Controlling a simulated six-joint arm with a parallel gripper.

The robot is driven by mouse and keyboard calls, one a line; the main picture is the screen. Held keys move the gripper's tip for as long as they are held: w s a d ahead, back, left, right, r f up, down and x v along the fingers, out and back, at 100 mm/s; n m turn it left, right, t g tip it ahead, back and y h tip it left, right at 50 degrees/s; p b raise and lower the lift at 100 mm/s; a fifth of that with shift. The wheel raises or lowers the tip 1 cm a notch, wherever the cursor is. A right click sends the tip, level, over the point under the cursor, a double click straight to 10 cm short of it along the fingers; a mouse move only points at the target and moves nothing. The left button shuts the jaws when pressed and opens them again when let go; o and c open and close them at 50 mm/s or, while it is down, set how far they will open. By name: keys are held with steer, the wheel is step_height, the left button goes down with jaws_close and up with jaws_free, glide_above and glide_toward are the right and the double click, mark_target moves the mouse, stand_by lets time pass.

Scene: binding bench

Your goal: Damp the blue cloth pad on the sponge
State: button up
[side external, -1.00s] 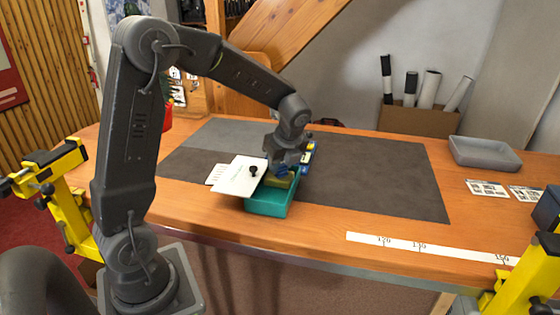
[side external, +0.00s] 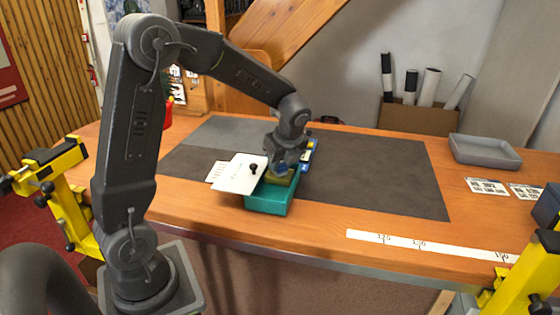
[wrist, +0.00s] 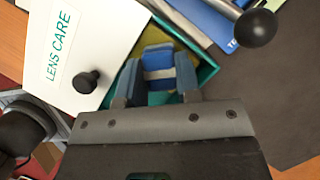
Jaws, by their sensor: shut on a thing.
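My gripper (side external: 283,164) points down over the teal tray (side external: 267,204) in the side view. In the wrist view its two blue fingers (wrist: 158,80) are shut on the blue cloth pad (wrist: 158,56), which has a pale grey band across it. The yellow sponge (side external: 280,179) lies in the tray, below the pad; it also shows beyond the pad in the wrist view (wrist: 184,58). The pad's underside is hidden, so I cannot tell whether it touches the sponge.
A white lid (side external: 237,174) marked LENS CARE, with a black knob, overlaps the tray's left side. Blue and yellow items (side external: 308,152) lie close behind the gripper. The dark mat (side external: 385,175) is clear to the right. A grey tray (side external: 484,152) stands at far right.

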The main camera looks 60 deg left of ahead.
steer(key=shift+f, duration=0.1)
steer(key=shift+r, duration=3.55)
